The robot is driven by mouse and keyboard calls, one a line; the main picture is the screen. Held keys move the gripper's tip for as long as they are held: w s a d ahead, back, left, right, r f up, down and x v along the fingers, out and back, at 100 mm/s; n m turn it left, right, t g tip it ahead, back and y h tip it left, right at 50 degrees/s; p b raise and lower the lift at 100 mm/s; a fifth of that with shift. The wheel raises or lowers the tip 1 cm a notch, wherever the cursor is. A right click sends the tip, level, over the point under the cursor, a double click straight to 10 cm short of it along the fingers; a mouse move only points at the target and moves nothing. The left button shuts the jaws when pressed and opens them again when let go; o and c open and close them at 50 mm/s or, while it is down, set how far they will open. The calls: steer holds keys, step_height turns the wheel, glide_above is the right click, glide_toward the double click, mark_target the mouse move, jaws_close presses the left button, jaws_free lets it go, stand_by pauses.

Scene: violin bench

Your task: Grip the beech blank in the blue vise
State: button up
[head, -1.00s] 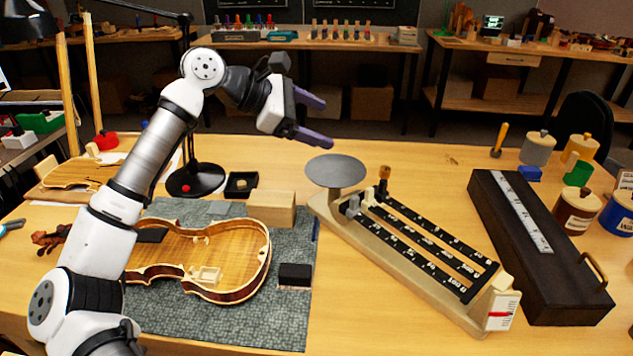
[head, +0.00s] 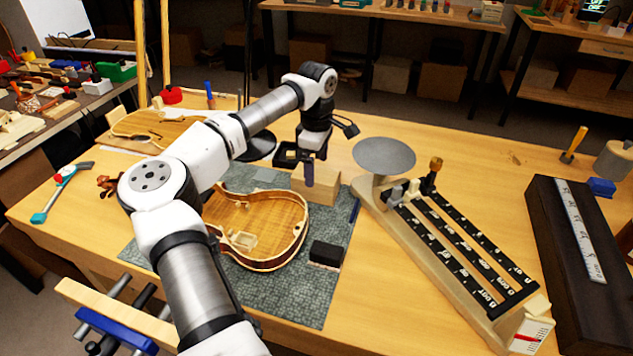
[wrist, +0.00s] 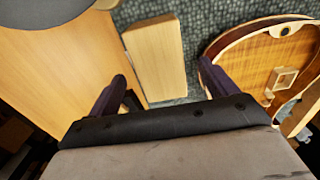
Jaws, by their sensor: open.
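The beech blank, a pale wooden block (head: 317,187), lies at the far edge of the grey-green mat, just behind the violin body. It also shows in the wrist view (wrist: 156,55), top centre. My gripper (head: 308,172) points down above the block, and its far finger is mostly hidden in the head view. In the wrist view my gripper (wrist: 162,74) is open, with dark purple fingers either side of the block's near end, nothing held. The blue vise (head: 115,330) is at the bench's front edge, lower left, with wooden jaw faces and metal bars; my arm stands near it.
The open violin body (head: 262,225) lies close beside the block on the mat (head: 300,305). A black block (head: 326,253) sits to its right. A beam balance with a round pan (head: 384,155) stands right of the block. Bare bench lies behind the balance.

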mark_target(316, 173)
steer(key=shift+a+f+p, duration=0.1)
steer(key=shift+f+p, duration=0.8)
steer(key=shift+f, duration=1.9)
steer(key=shift+c, duration=0.3)
steer(key=c, duration=1.2)
steer(key=shift+c, duration=0.2)
steer(key=shift+r, duration=0.2)
